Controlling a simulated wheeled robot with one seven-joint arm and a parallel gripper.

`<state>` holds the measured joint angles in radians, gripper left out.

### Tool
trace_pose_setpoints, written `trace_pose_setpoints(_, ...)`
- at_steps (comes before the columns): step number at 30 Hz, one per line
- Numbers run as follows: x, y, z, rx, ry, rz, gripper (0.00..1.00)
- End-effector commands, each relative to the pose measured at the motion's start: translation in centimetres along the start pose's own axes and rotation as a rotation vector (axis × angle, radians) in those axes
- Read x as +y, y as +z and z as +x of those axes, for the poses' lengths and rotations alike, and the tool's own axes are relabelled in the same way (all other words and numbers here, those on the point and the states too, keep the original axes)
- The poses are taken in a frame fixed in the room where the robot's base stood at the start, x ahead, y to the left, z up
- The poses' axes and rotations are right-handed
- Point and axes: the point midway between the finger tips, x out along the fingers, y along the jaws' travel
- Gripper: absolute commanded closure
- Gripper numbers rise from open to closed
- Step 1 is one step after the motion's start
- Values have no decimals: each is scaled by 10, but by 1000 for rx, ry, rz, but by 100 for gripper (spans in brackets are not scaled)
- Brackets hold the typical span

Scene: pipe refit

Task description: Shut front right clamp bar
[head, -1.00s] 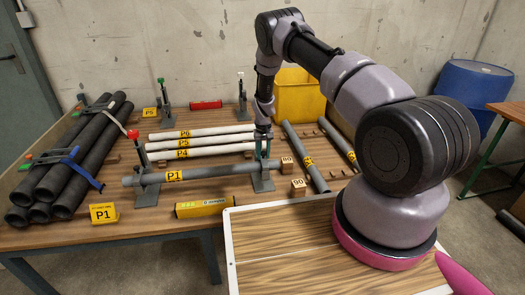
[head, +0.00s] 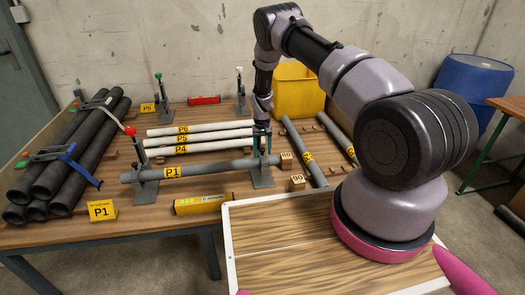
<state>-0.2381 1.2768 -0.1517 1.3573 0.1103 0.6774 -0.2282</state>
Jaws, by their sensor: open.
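The grey pipe P1 (head: 210,170) lies across two grey stands at the front of the table. The front right stand (head: 262,178) carries its right end. My gripper (head: 262,138) is open, pointing down just above the top of this stand. The clamp bar there is mostly hidden by my fingers and too small to make out, so I cannot tell its angle or whether my fingers touch it. The front left stand (head: 145,188) has its red-knobbed clamp bar (head: 130,131) raised up and leaning left.
White pipes P6, P5 and P4 (head: 205,140) lie behind P1. Two rear stands (head: 241,105) have upright bars. Grey pipes (head: 304,152) and a wooden block marked 90 (head: 297,182) are at right. A yellow level (head: 203,204) lies in front; dark pipes (head: 70,165) are stacked left.

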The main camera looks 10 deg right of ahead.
Motion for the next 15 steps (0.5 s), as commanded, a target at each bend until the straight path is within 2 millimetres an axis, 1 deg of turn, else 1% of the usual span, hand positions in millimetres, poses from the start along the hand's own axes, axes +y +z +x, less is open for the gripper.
trace_pose_setpoints(2,0,0,-4,1,0,0,37)
trace_pose_setpoints(5,0,-1,-14,2,0,0,37)
trace_pose_setpoints(15,0,-1,-81,2,-1,0,37)
